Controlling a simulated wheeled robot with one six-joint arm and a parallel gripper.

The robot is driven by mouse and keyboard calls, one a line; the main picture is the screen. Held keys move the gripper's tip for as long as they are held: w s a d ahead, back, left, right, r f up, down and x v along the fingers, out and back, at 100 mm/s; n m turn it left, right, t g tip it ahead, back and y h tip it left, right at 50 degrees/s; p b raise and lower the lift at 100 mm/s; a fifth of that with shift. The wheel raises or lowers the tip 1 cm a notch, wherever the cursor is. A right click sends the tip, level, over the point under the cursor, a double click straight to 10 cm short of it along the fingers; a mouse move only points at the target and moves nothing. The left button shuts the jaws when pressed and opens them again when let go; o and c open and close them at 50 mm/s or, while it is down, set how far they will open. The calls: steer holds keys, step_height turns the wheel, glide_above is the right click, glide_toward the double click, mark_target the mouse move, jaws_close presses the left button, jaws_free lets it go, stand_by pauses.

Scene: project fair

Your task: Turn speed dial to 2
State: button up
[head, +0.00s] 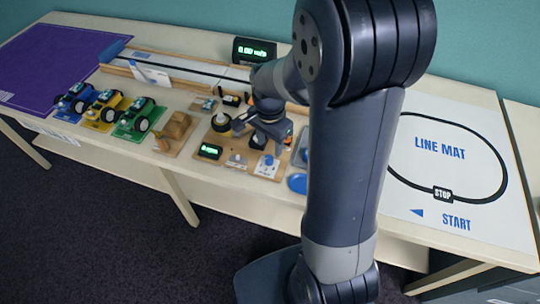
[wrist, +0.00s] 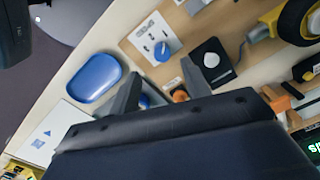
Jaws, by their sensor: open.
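A white panel with a small blue knob (wrist: 162,51) and dark marks is on a wooden board in the wrist view; it also shows in the head view (head: 268,166). Beside it is a black block with a pale round spot (wrist: 211,61). I cannot read a label that tells which is the speed dial, nor any setting. My gripper (wrist: 160,84) is open and empty, its fingers apart over the board's edge; the panel lies beyond the fingertips. In the head view my gripper (head: 268,146) is above the board and partly hides it.
A blue oval dish (wrist: 94,78) lies beside the board. Several toy cars, including a green one (head: 133,118), stand left on the table. A small green display (head: 209,151) is on the board. A track and a larger display (head: 254,50) are behind. A line mat (head: 440,160) lies right.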

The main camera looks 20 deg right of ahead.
mark_target(269, 157)
step_height(269, 157, down, 6)
steer(key=shift+w+f, duration=0.15)
stand_by(0.3)
jaws_close()
steer(key=shift+n, duration=0.3)
steer(key=n+b, duration=0.1)
steer(key=n, duration=0.3)
steer(key=shift+n, duration=0.3)
steer(key=n, duration=0.4)
steer(key=shift+n, duration=0.4)
stand_by(0.4)
